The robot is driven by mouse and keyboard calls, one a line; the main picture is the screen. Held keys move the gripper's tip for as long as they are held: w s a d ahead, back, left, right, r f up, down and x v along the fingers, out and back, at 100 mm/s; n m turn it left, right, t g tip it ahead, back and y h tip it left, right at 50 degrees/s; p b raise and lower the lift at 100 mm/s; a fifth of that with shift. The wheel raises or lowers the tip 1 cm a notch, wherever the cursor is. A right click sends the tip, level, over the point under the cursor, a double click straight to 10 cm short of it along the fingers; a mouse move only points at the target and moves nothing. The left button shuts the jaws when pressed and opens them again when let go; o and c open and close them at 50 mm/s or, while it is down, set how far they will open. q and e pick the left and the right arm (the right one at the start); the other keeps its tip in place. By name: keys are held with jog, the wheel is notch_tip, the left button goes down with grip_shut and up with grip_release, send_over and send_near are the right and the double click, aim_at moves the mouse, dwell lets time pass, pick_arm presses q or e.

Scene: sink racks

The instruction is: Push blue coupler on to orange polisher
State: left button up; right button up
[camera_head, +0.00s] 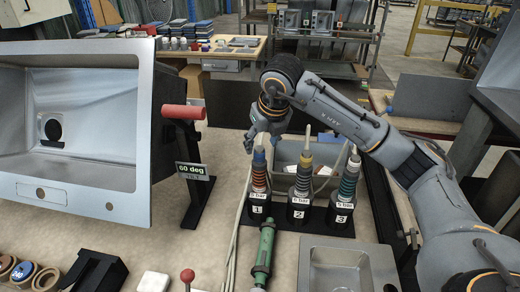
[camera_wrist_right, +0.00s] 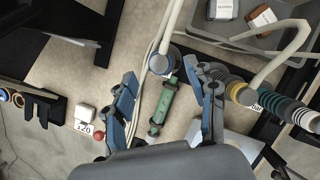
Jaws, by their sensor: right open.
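My right gripper (camera_head: 264,137) is open above stand 1, its fingers close to the top of the blue-topped coupler (camera_head: 259,160). In the right wrist view, the blue-ringed coupler (camera_wrist_right: 163,62) with its pale hose sits between the spread fingertips (camera_wrist_right: 160,70); contact is not clear. A yellow-orange-topped coupler (camera_head: 305,160) stands upright on stand 2, and a green-ringed one (camera_head: 350,176) on stand 3. A green cylindrical tool (camera_head: 264,250) lies on the bench in front of stand 1; it also shows in the wrist view (camera_wrist_right: 165,105). My left gripper is out of view.
A tilted metal sink (camera_head: 75,185) fills the left, beside a red handle (camera_head: 183,112) and a "60 deg" display (camera_head: 194,171). A grey bin (camera_head: 290,152) stands behind the couplers. A metal basin (camera_head: 340,265) is at front right. Pale hoses run beside stand 1.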

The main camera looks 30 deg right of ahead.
jog(key=v, duration=0.7)
jog(key=shift+r, duration=0.25)
jog(key=shift+s+a+f, duration=0.1)
jog(key=shift+s, duration=0.1)
